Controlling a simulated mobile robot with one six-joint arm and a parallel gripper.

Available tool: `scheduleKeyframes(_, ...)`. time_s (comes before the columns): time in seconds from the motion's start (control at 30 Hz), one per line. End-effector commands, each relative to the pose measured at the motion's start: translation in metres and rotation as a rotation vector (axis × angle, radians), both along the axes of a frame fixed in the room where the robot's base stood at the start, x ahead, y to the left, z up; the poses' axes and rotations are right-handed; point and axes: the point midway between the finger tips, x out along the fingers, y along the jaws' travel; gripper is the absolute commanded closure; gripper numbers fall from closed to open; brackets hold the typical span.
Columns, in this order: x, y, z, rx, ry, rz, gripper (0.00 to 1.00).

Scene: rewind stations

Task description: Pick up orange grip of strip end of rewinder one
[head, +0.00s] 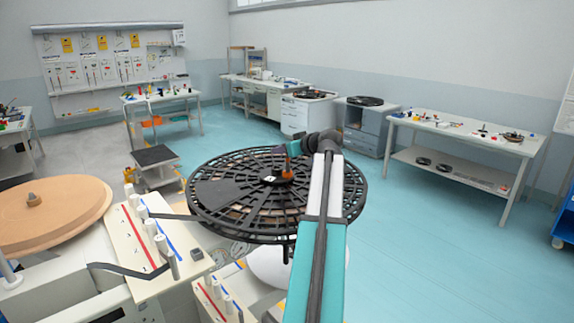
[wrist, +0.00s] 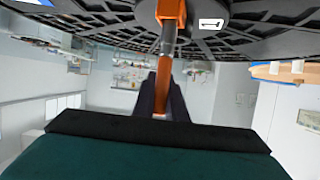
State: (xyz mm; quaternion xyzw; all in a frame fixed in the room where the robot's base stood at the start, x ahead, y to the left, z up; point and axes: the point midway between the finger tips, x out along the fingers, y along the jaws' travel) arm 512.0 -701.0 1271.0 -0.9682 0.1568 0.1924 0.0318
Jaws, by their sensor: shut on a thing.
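An orange grip (head: 293,149) stands up at the hub of a large black spoked reel (head: 215,220). In the wrist view, which looks upside down, an orange part (wrist: 162,72) shows between the dark fingers, with a grey metal section and more orange above it towards the reel. My gripper (head: 296,148) is at the reel's centre in the head view, shut on the orange grip. The fingertips are partly hidden. A dark strip (head: 172,216) runs between the roller table and the reel. Whether it joins the grip is not clear.
A roller table (head: 122,233) with upright posts and a tan roll (head: 50,212) stand at the left. Worktables (head: 455,130) line the back and right.

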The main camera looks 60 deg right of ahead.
Motion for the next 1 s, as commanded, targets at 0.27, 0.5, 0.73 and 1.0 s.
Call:
scheduleKeyframes(0.27, 0.000, 0.000, 0.002, 0.000, -0.001, 0.000, 1.00)
scheduleKeyframes(0.5, 0.000, -0.001, 0.011, -0.002, 0.000, 0.000, 1.00)
scheduleKeyframes(0.73, 0.000, -0.001, 0.025, -0.002, 0.000, 0.000, 1.00)
scheduleKeyframes(1.0, -0.011, 0.008, 0.035, -0.001, -0.001, -0.002, 1.00)
